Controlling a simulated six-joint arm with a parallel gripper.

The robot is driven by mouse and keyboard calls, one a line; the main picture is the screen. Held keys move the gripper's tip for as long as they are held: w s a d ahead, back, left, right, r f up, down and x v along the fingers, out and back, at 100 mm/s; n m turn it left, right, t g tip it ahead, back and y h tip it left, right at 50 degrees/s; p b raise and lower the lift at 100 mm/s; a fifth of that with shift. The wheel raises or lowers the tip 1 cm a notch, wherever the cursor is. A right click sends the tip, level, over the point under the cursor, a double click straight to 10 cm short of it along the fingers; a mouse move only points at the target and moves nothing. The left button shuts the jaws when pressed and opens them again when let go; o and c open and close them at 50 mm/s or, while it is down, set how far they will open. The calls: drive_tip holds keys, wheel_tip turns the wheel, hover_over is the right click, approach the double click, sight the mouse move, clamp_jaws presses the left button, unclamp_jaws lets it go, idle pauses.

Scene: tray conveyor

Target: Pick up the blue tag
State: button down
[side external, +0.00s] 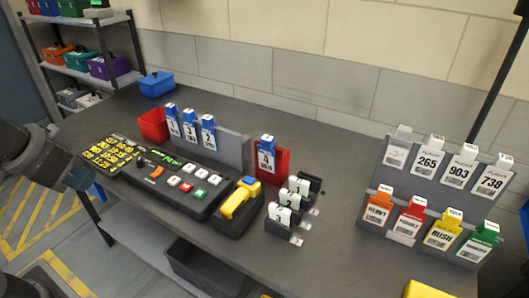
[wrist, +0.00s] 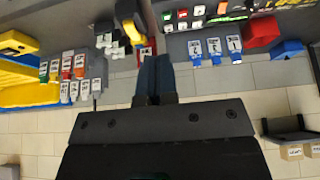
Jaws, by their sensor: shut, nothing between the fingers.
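Three white tags with blue tops stand in a row on the grey rack (side external: 228,149): one at the left (side external: 172,122), one marked 3 (side external: 190,126) and one marked 2 (side external: 208,131). Another blue-topped tag (side external: 266,155), marked 4, stands apart against a red backing (side external: 283,165). In the wrist view the three blue tags (wrist: 214,50) show right of the fingers. My gripper (wrist: 154,60) is shut and empty, its dark blue fingers together; they cover part of the view near the red backing (wrist: 147,48). In the side view my arm is at the left edge, away from the tags.
A dark control panel (side external: 170,182), a yellow scanner (side external: 236,201) and black-and-white numbered tags (side external: 283,214) stand along the front. A grey stand (side external: 440,211) with coloured tags is at right. A red bin (side external: 154,124) and blue box (side external: 157,84) are at back left.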

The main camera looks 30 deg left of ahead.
drive_tip(key=c, duration=1.8)
unclamp_jaws()
drive_tip(key=shift+c, duration=0.2)
drive_tip(key=o, duration=1.6)
drive_tip(key=shift+o, duration=0.2)
drive_tip(key=w+r, duration=0.4)
drive_tip(key=w, duration=0.2)
drive_tip(key=g, duration=0.1)
hover_over(267, 138)
drive_tip(key=s, duration=0.6)
wheel_tip(267, 138, down, 5)
drive_tip(key=x, duration=0.8)
drive_tip(key=shift+w, duration=0.35)
drive_tip(key=shift+x, duration=2.9)
